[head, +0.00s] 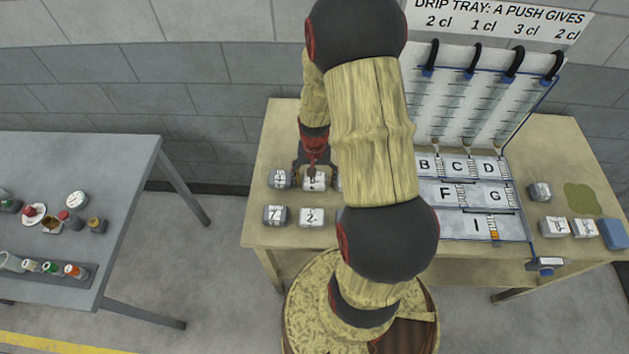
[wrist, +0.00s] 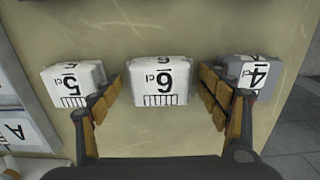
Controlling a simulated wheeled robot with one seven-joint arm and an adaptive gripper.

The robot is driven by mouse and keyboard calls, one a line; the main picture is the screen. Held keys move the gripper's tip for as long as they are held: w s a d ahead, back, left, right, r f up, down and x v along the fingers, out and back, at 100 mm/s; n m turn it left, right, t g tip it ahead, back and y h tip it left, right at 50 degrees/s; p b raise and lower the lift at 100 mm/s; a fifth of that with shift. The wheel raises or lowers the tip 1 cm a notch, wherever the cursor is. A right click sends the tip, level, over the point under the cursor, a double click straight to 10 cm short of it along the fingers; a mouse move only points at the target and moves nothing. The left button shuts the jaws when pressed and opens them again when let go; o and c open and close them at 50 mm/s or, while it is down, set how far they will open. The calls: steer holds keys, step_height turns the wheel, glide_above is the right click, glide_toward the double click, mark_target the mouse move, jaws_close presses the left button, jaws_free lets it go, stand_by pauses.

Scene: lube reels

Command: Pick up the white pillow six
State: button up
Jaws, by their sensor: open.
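The white pillow six (wrist: 160,72) sits upright on the bench, centred in the wrist view with its big black number and a row of tick marks facing up. In the head view the white pillow six (head: 314,183) is partly covered by my gripper (head: 313,163), which is above it. My gripper (wrist: 161,90) is open, with one finger on each side of the white pillow six and visible gaps between. Nothing is held.
A white pillow five (wrist: 73,82) is close beside the left finger, and a grey pillow four (wrist: 247,74) close beside the right finger. A grey pillow seven (head: 275,215) and white pillow two (head: 311,217) lie nearer. The lettered tray (head: 480,228) is right of my arm.

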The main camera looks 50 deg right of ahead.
steer(key=c, duration=1.1)
steer(key=shift+c, duration=0.4)
steer(key=shift+r, duration=0.15)
